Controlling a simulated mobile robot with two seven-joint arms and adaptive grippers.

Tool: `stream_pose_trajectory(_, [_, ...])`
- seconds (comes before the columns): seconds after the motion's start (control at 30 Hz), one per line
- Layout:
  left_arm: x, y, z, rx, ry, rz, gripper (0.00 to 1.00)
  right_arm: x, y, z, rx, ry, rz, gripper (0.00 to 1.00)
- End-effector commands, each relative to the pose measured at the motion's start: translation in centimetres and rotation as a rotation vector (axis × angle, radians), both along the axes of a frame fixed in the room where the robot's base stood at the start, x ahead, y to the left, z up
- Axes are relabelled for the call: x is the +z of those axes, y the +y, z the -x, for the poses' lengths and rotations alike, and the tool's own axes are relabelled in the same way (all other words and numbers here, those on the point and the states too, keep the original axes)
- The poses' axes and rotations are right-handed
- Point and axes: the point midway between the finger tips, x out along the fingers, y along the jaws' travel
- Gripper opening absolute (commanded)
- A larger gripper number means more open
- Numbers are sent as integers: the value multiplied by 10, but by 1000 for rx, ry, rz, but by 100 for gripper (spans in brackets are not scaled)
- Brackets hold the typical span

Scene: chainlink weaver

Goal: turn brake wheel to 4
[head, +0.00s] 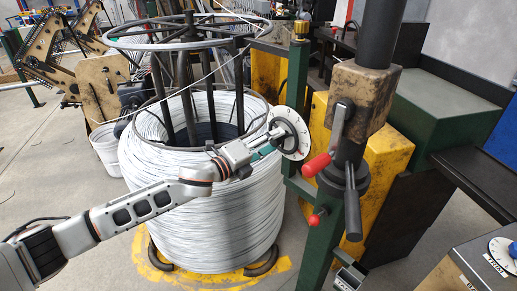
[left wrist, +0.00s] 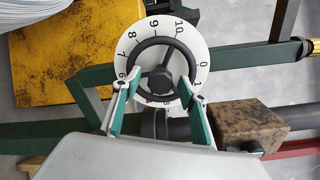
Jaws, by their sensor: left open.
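The brake wheel (left wrist: 166,43) is a dark ring with spokes and a hub, set in front of a white numbered dial (left wrist: 203,51). In the left wrist view, 6 to 10, 0 and 1 can be read; the lower numbers are partly hidden. In the head view the dial (head: 301,130) faces my left gripper (head: 265,149). My left gripper (left wrist: 158,84) is open, with its green-padded fingers on either side of the wheel's lower part. I cannot tell whether they touch the rim. A grey part at the head view's bottom edge may be my right gripper (head: 349,277).
A large coil of white wire (head: 205,205) stands beneath my left arm. Another dial (head: 503,252) sits at the right edge.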

Motion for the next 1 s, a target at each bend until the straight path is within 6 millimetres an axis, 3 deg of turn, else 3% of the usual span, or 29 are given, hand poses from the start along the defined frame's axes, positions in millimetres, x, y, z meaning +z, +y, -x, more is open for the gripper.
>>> stream_pose_trajectory(0.53, [2, 68, 71, 0, 2, -1, 43, 0, 1, 0, 0, 0, -1, 41])
stream_pose_trajectory(1.0, [4, 77, 80, -1, 0, 0, 43, 0, 1, 0, 0, 0, -2, 41])
